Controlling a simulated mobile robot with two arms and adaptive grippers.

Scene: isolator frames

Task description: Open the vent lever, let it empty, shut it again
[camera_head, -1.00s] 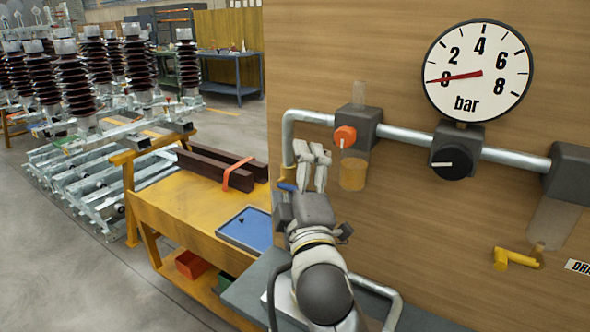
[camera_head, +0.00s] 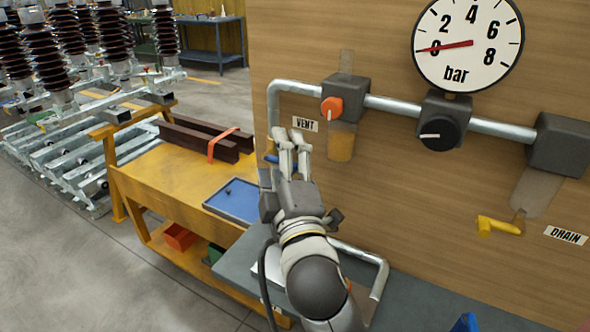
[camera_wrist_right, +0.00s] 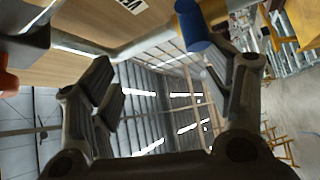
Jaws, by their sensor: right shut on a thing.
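The vent lever is a small blue handle (camera_head: 271,158) at the lower end of the bent pipe, left of the VENT label (camera_head: 305,124). My right gripper (camera_head: 290,138) is at the lever, its fingers close together and partly hiding it. In the right wrist view the blue lever (camera_wrist_right: 194,26) shows at the top, close to the right-hand finger; my gripper (camera_wrist_right: 165,75) fills the lower part. I take it to be shut on the lever, though the contact is not clear. The gauge (camera_head: 468,45) needle points at 0 bar. My left gripper is not in view.
An orange knob (camera_head: 331,108) sits above a cup of amber liquid (camera_head: 341,143). A black knob (camera_head: 437,134) and a yellow drain lever (camera_head: 499,226) are farther right. A yellow bench (camera_head: 150,172) with a blue tray (camera_head: 236,200) stands at left.

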